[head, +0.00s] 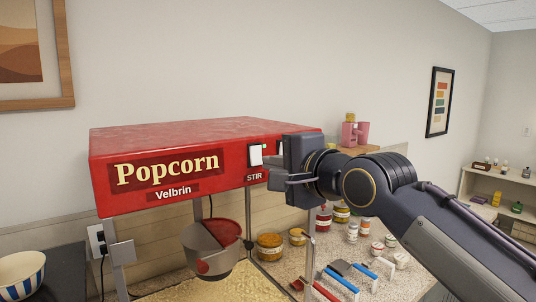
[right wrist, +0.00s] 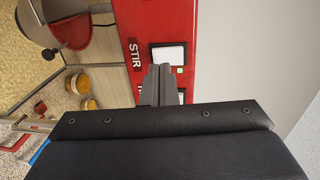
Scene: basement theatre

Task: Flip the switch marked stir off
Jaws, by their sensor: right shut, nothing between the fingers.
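The popcorn machine (head: 130,150) is a red box marked "Popcorn Velbrin". The white switch marked STIR (head: 255,155) is on its front near the right end, with the STIR label below it. In the right wrist view the switch (right wrist: 168,54) appears as a white plate in a dark frame, with a small green light beside it. My right gripper (head: 268,180) is shut and empty, just right of and slightly below the switch. In the right wrist view its fingertips (right wrist: 160,70) are close to the switch edge; I cannot tell whether they touch. My left gripper is not in view.
A second switch (head: 281,147) is partly hidden behind my right gripper. A kettle (head: 212,246) hangs below the machine top. Jars (head: 270,246) and red and blue-handled tools (head: 340,280) are on the counter. A striped bowl (head: 22,275) is at the left.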

